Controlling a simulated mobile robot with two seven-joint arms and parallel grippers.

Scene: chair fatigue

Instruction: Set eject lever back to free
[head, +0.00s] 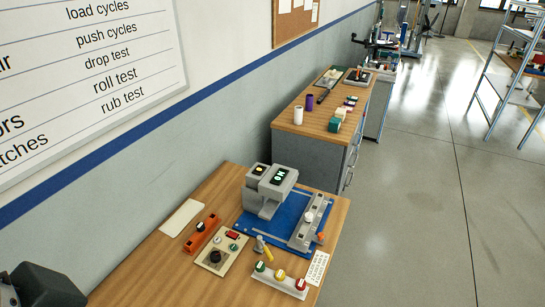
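A grey machine (269,190) with lit displays stands on a blue base plate (275,222) on the near wooden table. A grey rail (304,227) with a pale round knob (308,217) lies along the plate's right side, with an orange-red part (321,238) at its edge. A small yellow-and-grey lever-like part (262,247) stands at the plate's front edge. I cannot tell which part is the eject lever, nor read its setting. Neither gripper shows; a dark grey piece at the lower left seems to be part of my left arm.
In front of the plate are a panel with a black knob (215,257), an orange block (201,234) and a strip with green, yellow and red knobs (281,279). A second bench (288,119) with small items stands behind.

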